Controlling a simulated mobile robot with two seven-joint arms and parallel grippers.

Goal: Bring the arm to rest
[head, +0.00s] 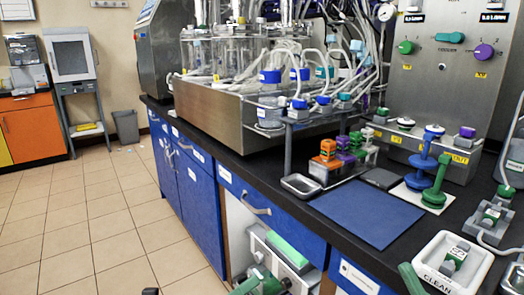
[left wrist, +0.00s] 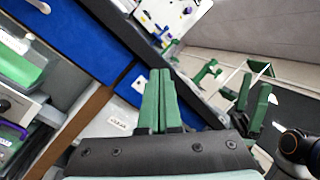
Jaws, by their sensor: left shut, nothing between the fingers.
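My left gripper (head: 258,283) is at the bottom edge of the head view, low in front of the blue cabinets and partly cut off. In the left wrist view its two green fingers (left wrist: 158,100) lie together, shut and empty. They are clear of the counter edge, over the cabinet fronts. Two upright green bars (left wrist: 252,100) show farther right in that view.
The black counter carries a blue mat (head: 368,212), a white CLEAN tray (head: 423,270), and blue and green spindles (head: 434,190). An open cabinet bay holds a green-topped unit (head: 288,252) close to my left gripper. The tiled floor (head: 110,220) at left is clear.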

